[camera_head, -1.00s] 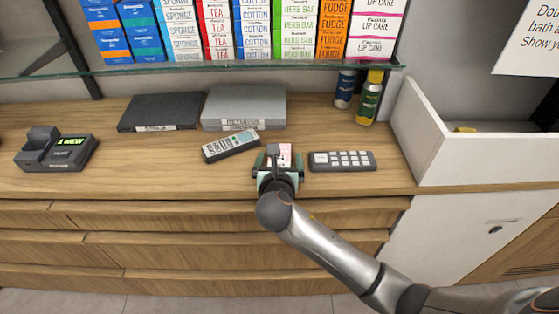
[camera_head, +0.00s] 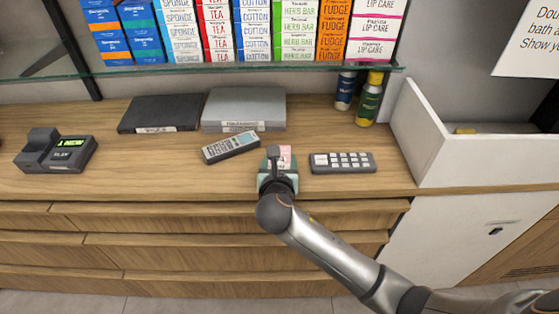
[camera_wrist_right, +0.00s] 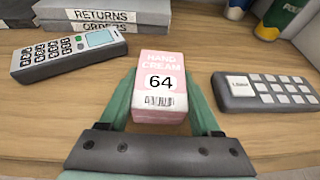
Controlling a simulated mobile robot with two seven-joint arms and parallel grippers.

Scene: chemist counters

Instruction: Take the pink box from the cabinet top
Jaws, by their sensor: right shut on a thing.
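The pink box (camera_head: 284,155) is a small pink and white hand cream carton on the wooden cabinet top (camera_head: 110,178). In the right wrist view the pink box (camera_wrist_right: 160,84) shows "HAND CREAM", the number 64 and a barcode. My right gripper (camera_head: 279,167) reaches it from the front edge of the cabinet. Its green fingers (camera_wrist_right: 160,108) are closed in against both sides of the box. I cannot tell whether the box is lifted off the wood. My left gripper is not in view.
A phone handset (camera_head: 230,146) lies left of the box and a grey keypad (camera_head: 342,162) close on its right. Grey and black binders (camera_head: 243,107) lie behind. Two bottles (camera_head: 369,99) stand at the back right. A glass shelf of cartons hangs above.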

